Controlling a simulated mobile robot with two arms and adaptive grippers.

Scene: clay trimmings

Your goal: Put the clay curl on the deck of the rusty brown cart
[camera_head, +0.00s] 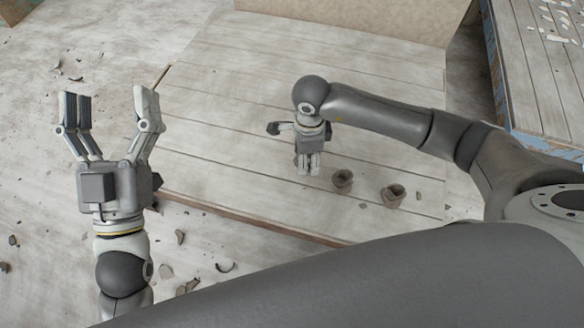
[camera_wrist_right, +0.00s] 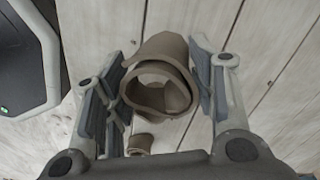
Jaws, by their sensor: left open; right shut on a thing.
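My right gripper (camera_head: 308,170) points down over a low platform of pale planks (camera_head: 230,130). In the right wrist view its fingers (camera_wrist_right: 161,84) are shut on a brown-grey clay curl (camera_wrist_right: 163,50), a rolled, open-ended piece. The head view does not clearly show the held curl; the gripper hides it. Two similar clay curls, one nearer the gripper (camera_head: 342,180) and one further right (camera_head: 393,195), stand on the planks. My left gripper (camera_head: 109,98) is open and empty, fingers up, left of the platform. I cannot make out a rusty brown cart for certain.
Another planked surface with blue sides (camera_head: 545,75) stands at the upper right, with pale scraps on top. Dark shards (camera_head: 225,267) litter the floor along the platform's near edge. The platform's left and far parts are clear. A tan panel (camera_head: 345,18) borders its far side.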

